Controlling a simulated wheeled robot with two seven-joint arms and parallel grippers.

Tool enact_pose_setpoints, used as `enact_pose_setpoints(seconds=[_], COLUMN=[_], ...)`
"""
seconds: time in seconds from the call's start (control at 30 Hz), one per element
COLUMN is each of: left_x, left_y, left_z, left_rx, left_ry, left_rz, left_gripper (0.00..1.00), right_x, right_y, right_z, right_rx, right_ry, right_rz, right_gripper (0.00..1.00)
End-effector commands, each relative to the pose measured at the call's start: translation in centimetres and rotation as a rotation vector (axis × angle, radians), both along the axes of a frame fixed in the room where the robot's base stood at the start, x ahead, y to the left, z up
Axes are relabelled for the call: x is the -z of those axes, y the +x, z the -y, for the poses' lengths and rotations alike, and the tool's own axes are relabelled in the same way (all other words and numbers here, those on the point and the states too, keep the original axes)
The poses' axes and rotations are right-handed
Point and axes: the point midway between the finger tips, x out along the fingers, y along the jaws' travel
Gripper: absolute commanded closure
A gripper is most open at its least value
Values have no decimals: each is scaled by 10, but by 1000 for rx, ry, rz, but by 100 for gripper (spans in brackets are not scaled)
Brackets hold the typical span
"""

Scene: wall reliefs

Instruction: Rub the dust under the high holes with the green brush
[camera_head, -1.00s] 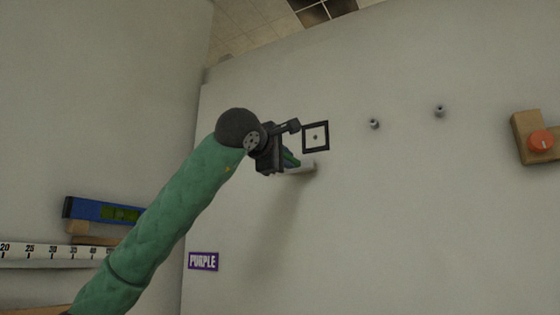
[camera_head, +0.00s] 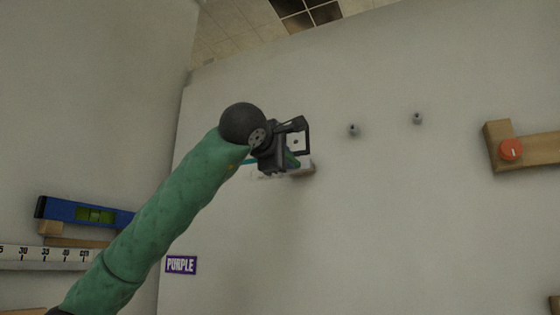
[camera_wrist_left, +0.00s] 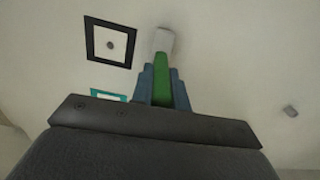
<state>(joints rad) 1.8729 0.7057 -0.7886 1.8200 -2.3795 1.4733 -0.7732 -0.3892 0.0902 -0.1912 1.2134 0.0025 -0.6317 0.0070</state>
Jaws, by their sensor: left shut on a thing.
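My left gripper (camera_head: 292,160) is shut on the green brush (camera_wrist_left: 162,80), whose green handle stands between the blue fingers in the left wrist view. Its pale head (camera_wrist_left: 163,41) is at the far end, toward the wall; I cannot tell whether it touches. A black square frame (camera_wrist_left: 110,42) with a small dark hole in its middle is on the wall, up and left of the brush head. In the head view my gripper partly covers this frame. A teal frame (camera_wrist_left: 108,96) shows partly behind the gripper. I cannot make out dust clearly. My right gripper is not in view.
Two small grey pegs (camera_head: 353,130) (camera_head: 417,118) stick out of the wall to the right. A wooden bracket (camera_head: 498,135) with an orange knob (camera_head: 510,149) is farther right.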

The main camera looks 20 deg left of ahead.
Motion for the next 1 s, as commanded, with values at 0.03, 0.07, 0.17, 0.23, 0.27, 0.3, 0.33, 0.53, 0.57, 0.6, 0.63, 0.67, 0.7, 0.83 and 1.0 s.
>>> enact_pose_setpoints(seconds=[0.03, 0.07, 0.17, 0.23, 0.27, 0.3, 0.33, 0.53, 0.57, 0.6, 0.63, 0.67, 0.7, 0.83, 1.0], left_x=[1, 2, 1, 0, 0, 1, 1, 1, 1, 1, 1, 1, 1, 0, 1], left_y=[0, -1, -2, -1, -1, -1, -1, 1, 1, 1, 2, 2, 2, 2, 3], left_z=[0, 0, -1, -3, -4, -6, -8, -23, -25, -28, -30, -31, -33, -36, -44], left_rx=[0, 0, 0, 0, -1, -1, -1, -3, -2, -2, -2, -1, -1, 0, -2], left_ry=[0, 0, 0, 0, 0, -1, -1, -1, -1, -1, -1, -1, -1, 0, 0], left_rz=[0, 0, -1, -1, -1, -1, -1, -1, -1, -1, -1, -1, -1, -1, -1], left_gripper=[100, 100, 100, 100, 100, 100, 100, 100, 100, 100, 100, 100, 100, 100, 100], right_x=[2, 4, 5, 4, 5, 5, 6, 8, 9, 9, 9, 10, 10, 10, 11], right_y=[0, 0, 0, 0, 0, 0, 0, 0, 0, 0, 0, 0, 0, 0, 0], right_z=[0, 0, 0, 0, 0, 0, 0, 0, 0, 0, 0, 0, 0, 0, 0], right_rx=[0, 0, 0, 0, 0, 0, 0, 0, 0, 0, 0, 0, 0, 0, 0], right_ry=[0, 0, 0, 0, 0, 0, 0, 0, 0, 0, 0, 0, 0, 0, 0], right_rz=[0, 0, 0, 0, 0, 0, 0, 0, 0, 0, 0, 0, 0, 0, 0], right_gripper=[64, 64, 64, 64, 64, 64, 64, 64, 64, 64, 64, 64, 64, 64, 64])
